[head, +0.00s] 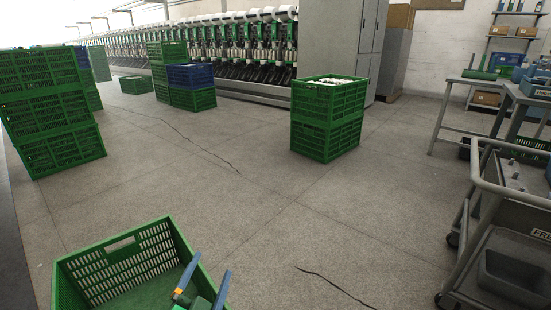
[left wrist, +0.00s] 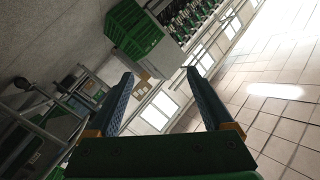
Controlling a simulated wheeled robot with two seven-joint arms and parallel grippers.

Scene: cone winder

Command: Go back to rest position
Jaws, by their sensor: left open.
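My left gripper (head: 205,287) shows at the bottom of the head view, in front of the right side of an open green crate (head: 112,246). In the left wrist view its two dark fingers (left wrist: 160,92) stand wide apart with nothing between them. The green crate is near me at the lower left, with slatted walls, and the part of its floor that shows is bare. My right gripper is in neither view.
Stacked green crates (head: 52,112) stand at the left. Two stacked crates (head: 327,138), the top one filled with white items, stand mid-floor. A long winding machine (head: 215,55) runs behind. A grey cart (head: 510,230) is at the right.

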